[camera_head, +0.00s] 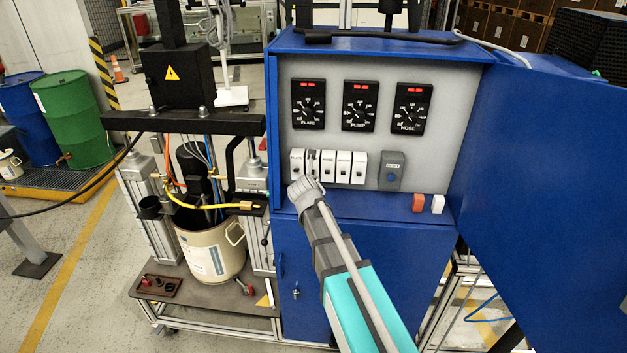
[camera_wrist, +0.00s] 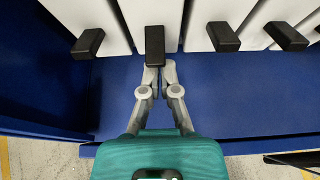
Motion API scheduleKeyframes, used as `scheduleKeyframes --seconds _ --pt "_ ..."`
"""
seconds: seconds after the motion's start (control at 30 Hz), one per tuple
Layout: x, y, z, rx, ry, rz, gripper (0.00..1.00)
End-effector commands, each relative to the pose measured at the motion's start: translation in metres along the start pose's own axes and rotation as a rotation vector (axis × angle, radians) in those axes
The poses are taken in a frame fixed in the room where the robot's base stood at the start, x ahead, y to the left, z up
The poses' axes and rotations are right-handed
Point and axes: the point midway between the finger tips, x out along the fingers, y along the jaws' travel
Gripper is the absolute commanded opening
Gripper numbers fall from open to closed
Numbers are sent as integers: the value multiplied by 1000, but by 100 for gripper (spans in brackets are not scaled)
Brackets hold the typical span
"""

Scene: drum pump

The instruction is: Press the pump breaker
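A row of white breakers (camera_head: 328,166) with black levers sits on the grey panel of the open blue cabinet. The leftmost is labelled PLATE (camera_head: 297,162) and the third looks labelled HOSE. The second breaker, between them, is mostly hidden by my gripper (camera_head: 311,166) in the head view, so its label is not readable. In the wrist view my gripper (camera_wrist: 160,68) has its fingertips together, empty, at the lower end of one black lever (camera_wrist: 155,46). The fingertips overlap that lever's lower end in the picture; I cannot tell whether they touch it.
The open blue door (camera_head: 545,180) bounds the right side. A blue ledge (camera_wrist: 225,95) lies below the breakers. A pump stand with a beige bucket (camera_head: 211,247) is at left.

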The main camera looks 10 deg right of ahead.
Motion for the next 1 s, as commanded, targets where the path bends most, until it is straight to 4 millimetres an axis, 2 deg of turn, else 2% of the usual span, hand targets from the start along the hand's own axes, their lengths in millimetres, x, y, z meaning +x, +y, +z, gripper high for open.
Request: scheduleKeyframes --seconds 0.47,1.0 --pt "-12 6 14 -5 -1 8 0" --pt "-15 7 18 -6 -1 9 0"
